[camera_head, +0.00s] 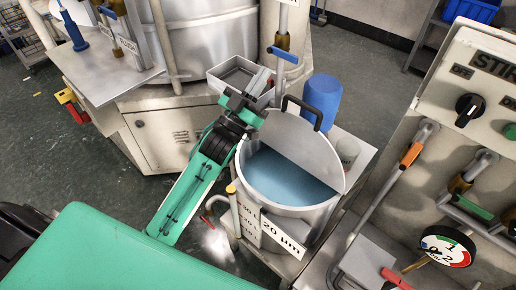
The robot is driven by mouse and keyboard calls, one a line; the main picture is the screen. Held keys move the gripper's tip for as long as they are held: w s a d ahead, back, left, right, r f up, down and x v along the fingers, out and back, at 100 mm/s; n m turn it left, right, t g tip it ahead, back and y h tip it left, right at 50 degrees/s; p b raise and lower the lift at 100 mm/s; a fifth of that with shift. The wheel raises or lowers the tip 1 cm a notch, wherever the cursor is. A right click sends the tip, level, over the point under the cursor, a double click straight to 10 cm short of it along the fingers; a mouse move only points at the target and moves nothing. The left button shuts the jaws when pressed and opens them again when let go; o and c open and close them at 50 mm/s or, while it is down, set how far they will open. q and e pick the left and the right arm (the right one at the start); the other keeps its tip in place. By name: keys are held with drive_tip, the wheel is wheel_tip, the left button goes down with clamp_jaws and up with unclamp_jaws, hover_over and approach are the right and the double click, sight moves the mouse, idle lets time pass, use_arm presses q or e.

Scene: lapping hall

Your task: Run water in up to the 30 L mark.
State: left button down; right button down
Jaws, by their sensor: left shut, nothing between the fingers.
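A round metal tank (325,215) stands right of centre, holding blue-grey liquid (285,174). A half lid (305,145) with a dark handle covers its far right part. A yellow-topped upright tube (233,205) stands at its front left, beside partly hidden marks and a "20 µm" label (283,238); I cannot read a level there. A pipe with a blue lever (283,55) and a brass fitting comes down behind the tank. My left gripper (262,82) is shut and empty, left of and below that lever, apart from it in the picture. My right gripper is not in view.
A blue cylinder (322,98) and a small grey cup (347,150) stand behind and right of the tank. A shallow metal tray (235,72) lies behind my gripper. A control panel (475,85), orange-handled lever (411,154) and round gauge (447,247) are at right.

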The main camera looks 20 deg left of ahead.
sight(287, 56)
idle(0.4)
use_arm(q)
drive_tip(key=c, duration=1.3)
unclamp_jaws()
drive_tip(key=w+a+r+n+g+y+p, duration=0.1)
drive_tip(key=a+r+n+g+y+p, duration=0.15)
drive_tip(key=n+y+p, duration=0.65)
drive_tip(key=w+d+n+g+h+p, duration=0.1)
drive_tip(key=w+d+n+h, duration=0.1)
drive_tip(key=w+n, duration=0.1)
drive_tip(key=w+d+n+g+h+p, duration=0.1)
drive_tip(key=w+d+n+g+h, duration=0.1)
drive_tip(key=w+n, duration=0.1)
drive_tip(key=w+d+f+n+g+h+p, duration=0.1)
drive_tip(key=w+d+n+h, duration=0.1)
drive_tip(key=w+n, duration=0.1)
drive_tip(key=shift+n+g, duration=0.25)
drive_tip(key=shift+n, duration=0.15)
drive_tip(key=shift+w+d+f, duration=0.1)
drive_tip(key=shift+w+d, duration=0.15)
drive_tip(key=shift+w, duration=0.45)
clamp_jaws()
